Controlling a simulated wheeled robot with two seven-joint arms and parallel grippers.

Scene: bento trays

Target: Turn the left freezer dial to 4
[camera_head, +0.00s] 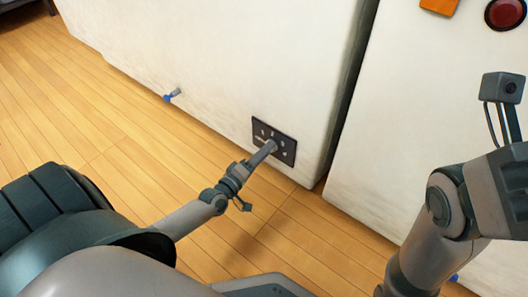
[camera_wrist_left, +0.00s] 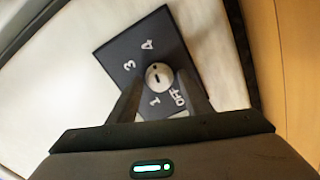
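The left freezer (camera_head: 215,50) is a big white box in the head view. Low on its front is a dark dial plate (camera_head: 288,146), which also shows in the left wrist view (camera_wrist_left: 115,55). The plate bears the marks 1, 3, 4 and OFF; the spot between 1 and 3 is covered by a finger. The round grey dial (camera_wrist_left: 158,76) sits at the plate's middle; its setting is unclear to me. My left gripper (camera_head: 268,149) reaches the plate, with its fingers (camera_wrist_left: 159,88) on both sides of the dial, seemingly closed on it. My right gripper is out of view.
A second white cabinet (camera_head: 400,110) stands to the right across a narrow gap, with a red round button (camera_head: 505,13) and an orange patch (camera_head: 439,5). A small blue fitting (camera_head: 170,96) sticks out of the left freezer. The wooden floor (camera_head: 60,110) is clear in front.

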